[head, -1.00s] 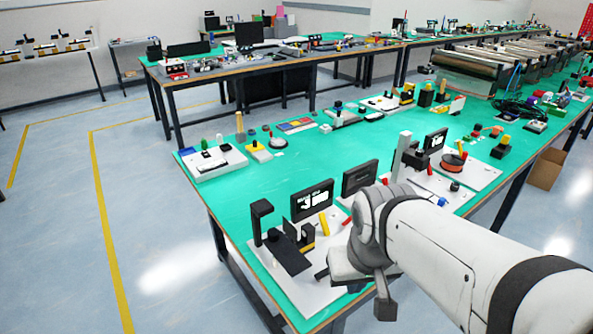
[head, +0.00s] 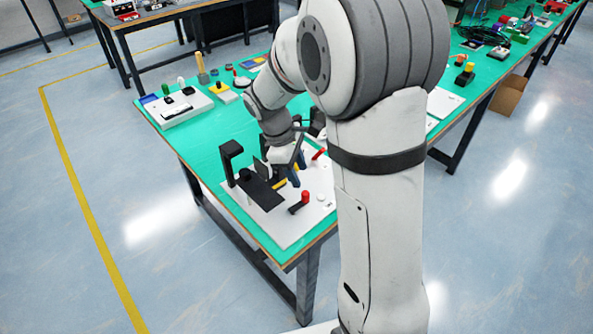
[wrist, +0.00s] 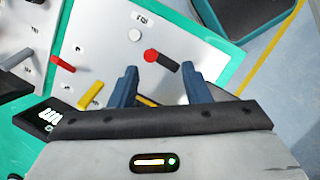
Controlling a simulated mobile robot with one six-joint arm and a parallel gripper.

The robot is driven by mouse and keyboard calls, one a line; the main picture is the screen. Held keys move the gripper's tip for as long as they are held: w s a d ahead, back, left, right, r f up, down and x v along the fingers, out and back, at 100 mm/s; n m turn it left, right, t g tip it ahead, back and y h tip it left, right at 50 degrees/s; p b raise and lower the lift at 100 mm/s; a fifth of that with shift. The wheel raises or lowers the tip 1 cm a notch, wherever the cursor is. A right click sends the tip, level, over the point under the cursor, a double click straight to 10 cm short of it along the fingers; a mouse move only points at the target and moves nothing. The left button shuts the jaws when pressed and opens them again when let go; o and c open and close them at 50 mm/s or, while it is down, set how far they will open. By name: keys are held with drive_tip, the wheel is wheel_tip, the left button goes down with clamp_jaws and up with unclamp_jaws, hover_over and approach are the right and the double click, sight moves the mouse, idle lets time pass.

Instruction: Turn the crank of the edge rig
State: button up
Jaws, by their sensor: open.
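The edge rig's white board (head: 285,233) lies at the near corner of the green table. Its crank (head: 304,198) has a red knob on a short black arm. The crank (wrist: 151,55) also shows in the wrist view, between my fingertips in the picture and seemingly beyond them. My gripper (head: 298,168) points down above the board, behind the crank. In the wrist view my gripper (wrist: 160,69) has its two blue fingers apart and holds nothing. I see no contact with the crank, but the exact gap cannot be told.
A black conveyor bed (head: 260,193) with an upright black post (head: 229,160) stands left of the crank. Floor (head: 170,260) is free at the left.

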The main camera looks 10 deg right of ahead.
sight(305, 193)
drive_tip(key=f, duration=0.3)
drive_tip(key=w+d+f+n, duration=0.1)
drive_tip(key=f, duration=0.2)
drive_tip(key=d+f+n, duration=0.1)
drive_tip(key=f, duration=0.3)
drive_tip(key=shift+w+d+h, duration=0.1)
drive_tip(key=shift+w+h, duration=0.3)
clamp_jaws()
drive_tip(key=shift+g, duration=0.3)
